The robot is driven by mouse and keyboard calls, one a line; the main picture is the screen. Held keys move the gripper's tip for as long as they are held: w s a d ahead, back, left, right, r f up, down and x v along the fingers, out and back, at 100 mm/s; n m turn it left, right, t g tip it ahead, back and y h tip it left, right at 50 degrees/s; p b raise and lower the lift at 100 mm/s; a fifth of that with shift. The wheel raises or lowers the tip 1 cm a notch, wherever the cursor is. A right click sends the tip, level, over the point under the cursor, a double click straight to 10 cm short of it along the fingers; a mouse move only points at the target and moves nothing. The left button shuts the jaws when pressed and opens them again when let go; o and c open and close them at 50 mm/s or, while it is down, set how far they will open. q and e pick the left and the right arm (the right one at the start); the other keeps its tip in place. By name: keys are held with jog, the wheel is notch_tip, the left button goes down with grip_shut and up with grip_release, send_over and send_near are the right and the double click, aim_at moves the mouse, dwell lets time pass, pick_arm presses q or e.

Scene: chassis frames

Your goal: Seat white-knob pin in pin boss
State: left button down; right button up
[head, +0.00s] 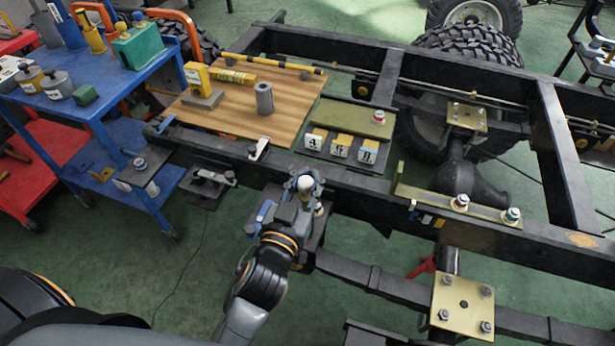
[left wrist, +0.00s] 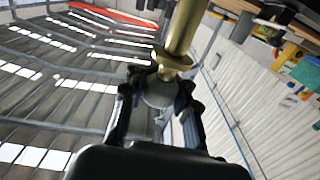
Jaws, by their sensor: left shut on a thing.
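The white-knob pin shows its pale round knob (head: 305,184) in the head view, near the dark frame rail. My left gripper (head: 304,180) is shut on that knob. In the left wrist view, the two dark fingers (left wrist: 160,88) close around the knob (left wrist: 159,94), and the pin's brass shaft and collar (left wrist: 182,35) extend away from them. The shaft is not clear in the head view. I cannot pick out the pin boss with certainty; my gripper and wrist cover part of the rail area there. My right gripper is not in view.
The chassis rail (head: 362,196) runs past my left gripper. An olive angle bracket (head: 430,199) carries knobs with red and blue rings. A wooden board (head: 235,115), an olive plate (head: 350,120) and numbered blocks (head: 340,147) lie behind. A blue cart (head: 90,107) stands left.

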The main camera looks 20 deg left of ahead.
aim_at(305, 200)
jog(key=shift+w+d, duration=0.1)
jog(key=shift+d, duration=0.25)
pick_arm(q)
jog(key=shift+f+b, duration=0.55)
jog(key=shift+f, duration=0.2)
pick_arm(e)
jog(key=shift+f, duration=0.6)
pick_arm(q)
jog(key=shift+f+b, duration=0.3)
jog(key=shift+f, duration=0.1)
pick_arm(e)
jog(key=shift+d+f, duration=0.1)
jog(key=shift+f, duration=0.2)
pick_arm(q)
jog(key=shift+f+b, duration=0.65)
jog(key=shift+f, duration=0.15)
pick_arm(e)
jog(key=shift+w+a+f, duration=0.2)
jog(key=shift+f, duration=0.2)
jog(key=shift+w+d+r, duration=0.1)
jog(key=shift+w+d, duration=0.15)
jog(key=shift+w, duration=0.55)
pick_arm(q)
jog(key=shift+f, duration=0.15)
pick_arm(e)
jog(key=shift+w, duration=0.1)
pick_arm(q)
jog(key=shift+f, duration=0.1)
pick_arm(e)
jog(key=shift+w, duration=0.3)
